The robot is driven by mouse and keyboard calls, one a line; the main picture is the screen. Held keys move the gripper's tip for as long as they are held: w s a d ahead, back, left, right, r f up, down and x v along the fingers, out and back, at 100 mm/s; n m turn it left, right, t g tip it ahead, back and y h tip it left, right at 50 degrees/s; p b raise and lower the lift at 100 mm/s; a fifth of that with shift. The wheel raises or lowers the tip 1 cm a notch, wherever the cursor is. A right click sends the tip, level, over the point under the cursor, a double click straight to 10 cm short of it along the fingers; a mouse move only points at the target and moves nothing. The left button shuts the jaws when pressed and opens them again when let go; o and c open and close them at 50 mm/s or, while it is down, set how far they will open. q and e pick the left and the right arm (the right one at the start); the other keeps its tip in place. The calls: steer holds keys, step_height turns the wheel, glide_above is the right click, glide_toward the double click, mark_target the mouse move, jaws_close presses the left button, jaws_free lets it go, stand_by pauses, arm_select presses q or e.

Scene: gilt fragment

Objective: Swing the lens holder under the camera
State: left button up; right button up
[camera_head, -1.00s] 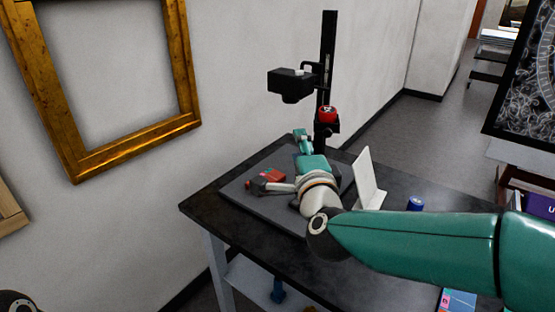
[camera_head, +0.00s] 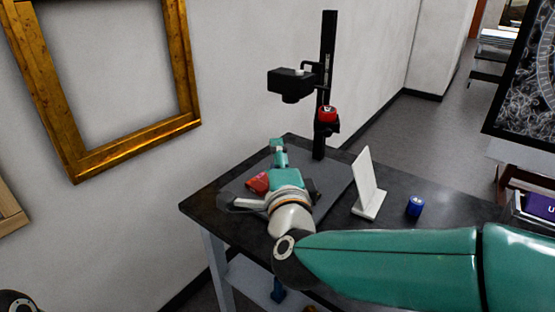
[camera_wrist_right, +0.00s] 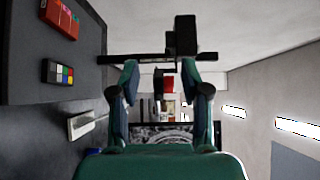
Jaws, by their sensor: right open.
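The lens holder, with a red top (camera_head: 327,114) on a dark mount, sits on the black upright column (camera_head: 328,60) of the stand. The black camera (camera_head: 291,85) is higher on the column and juts out to the left. My right gripper (camera_head: 279,148) is over the grey board, left of and lower in the picture than the lens holder. In the right wrist view the open fingers (camera_wrist_right: 168,88) frame the red of the lens holder (camera_wrist_right: 168,83), which lies beyond them, apparently untouched. The camera also shows there (camera_wrist_right: 186,36). My left gripper is out of view.
A red block (camera_head: 258,184) lies on the grey board (camera_head: 338,172) beside my right wrist. A colour chart (camera_wrist_right: 58,72) shows in the wrist view. A white upright card (camera_head: 366,185) and a blue can (camera_head: 415,207) stand right of the board. A gilt frame (camera_head: 130,150) hangs on the left wall.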

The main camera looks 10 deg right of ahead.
stand_by(0.5)
steer(key=shift+s, duration=0.1)
steer(key=s+a, duration=0.1)
steer(key=s, duration=1)
steer(key=shift+s, duration=0.35)
steer(key=shift+f, duration=0.1)
